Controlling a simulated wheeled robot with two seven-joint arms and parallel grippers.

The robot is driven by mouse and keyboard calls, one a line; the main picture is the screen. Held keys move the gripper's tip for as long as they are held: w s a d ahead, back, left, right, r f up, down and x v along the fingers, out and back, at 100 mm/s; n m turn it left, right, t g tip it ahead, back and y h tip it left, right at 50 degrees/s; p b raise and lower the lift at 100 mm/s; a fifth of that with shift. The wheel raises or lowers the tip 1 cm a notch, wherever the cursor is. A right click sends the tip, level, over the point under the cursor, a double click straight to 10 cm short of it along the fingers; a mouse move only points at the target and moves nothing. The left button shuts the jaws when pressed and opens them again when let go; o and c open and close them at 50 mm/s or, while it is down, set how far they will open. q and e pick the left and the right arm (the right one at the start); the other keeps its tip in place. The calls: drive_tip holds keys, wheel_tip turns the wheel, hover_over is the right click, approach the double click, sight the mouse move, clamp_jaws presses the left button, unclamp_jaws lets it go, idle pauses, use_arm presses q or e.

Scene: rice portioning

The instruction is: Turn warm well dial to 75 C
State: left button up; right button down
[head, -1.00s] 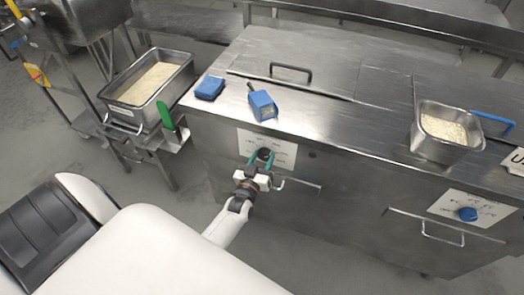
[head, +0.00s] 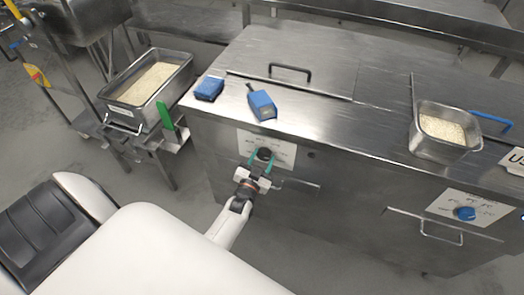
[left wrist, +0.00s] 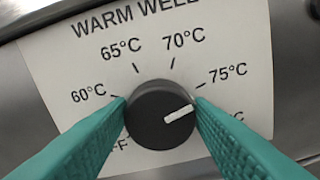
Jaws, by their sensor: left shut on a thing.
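The warm well dial (head: 264,153) is a round black knob on a white label plate (head: 284,157) on the steel counter's front. The left wrist view shows the dial (left wrist: 150,132) close up, with its white pointer aimed right and slightly up, a little below the 75°C mark (left wrist: 228,73). My left gripper (head: 261,163) has its teal fingers on either side of the knob, shut on it. In the left wrist view the fingers (left wrist: 160,112) partly cover the label's lower markings. My right gripper is not in view.
A blue dial (head: 466,213) sits on another label at right. Bar handles (head: 300,184) project from the front. Another rice pan (head: 112,107) is on a stand at left.

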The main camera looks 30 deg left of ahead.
use_arm(q)
drive_tip(key=o, duration=1)
drive_tip(key=shift+w, duration=0.1)
drive_tip(key=v, duration=1.2)
drive_tip(key=shift+a, duration=0.1)
drive_tip(key=shift+f, duration=0.1)
